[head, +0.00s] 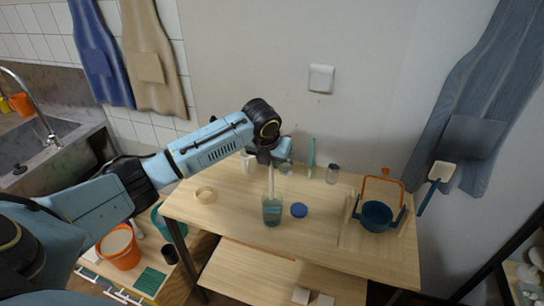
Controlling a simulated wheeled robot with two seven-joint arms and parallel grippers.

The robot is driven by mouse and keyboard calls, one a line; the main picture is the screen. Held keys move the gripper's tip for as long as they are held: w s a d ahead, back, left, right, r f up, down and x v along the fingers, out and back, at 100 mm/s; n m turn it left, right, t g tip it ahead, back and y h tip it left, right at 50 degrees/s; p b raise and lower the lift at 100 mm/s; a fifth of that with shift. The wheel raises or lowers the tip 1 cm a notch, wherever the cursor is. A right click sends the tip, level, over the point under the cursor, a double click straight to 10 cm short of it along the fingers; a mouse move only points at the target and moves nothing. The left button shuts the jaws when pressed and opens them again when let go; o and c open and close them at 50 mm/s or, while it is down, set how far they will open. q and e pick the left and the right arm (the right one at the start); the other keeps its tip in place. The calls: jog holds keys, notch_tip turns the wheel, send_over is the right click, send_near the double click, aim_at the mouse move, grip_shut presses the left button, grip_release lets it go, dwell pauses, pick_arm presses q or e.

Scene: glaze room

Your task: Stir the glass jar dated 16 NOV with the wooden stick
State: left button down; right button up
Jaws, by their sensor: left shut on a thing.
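My left gripper (269,158) is shut on the upper end of a pale wooden stick (271,178). The stick points down, nearly upright, and its lower end is inside the mouth of a glass jar (272,211) with blue-green contents. How deep the stick reaches is hard to tell. The jar stands upright near the middle of the table. A second glass jar (286,168) stands behind it, partly hidden by the gripper, and a greyish glass jar (333,174) stands further right. No date can be read on any jar. My right gripper is out of the picture.
On the wooden table (240,228) are a blue lid (299,210), a tan ring (205,194), a white cup (247,165), a thin green upright tool (312,157) and a dark blue pot (376,217) at right. An orange bucket (119,252) is below left. The table's front middle is clear.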

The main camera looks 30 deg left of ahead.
aim_at(271, 177)
pick_arm(q)
jog(key=shift+f+b, duration=1.3)
jog(key=shift+f, duration=2.35)
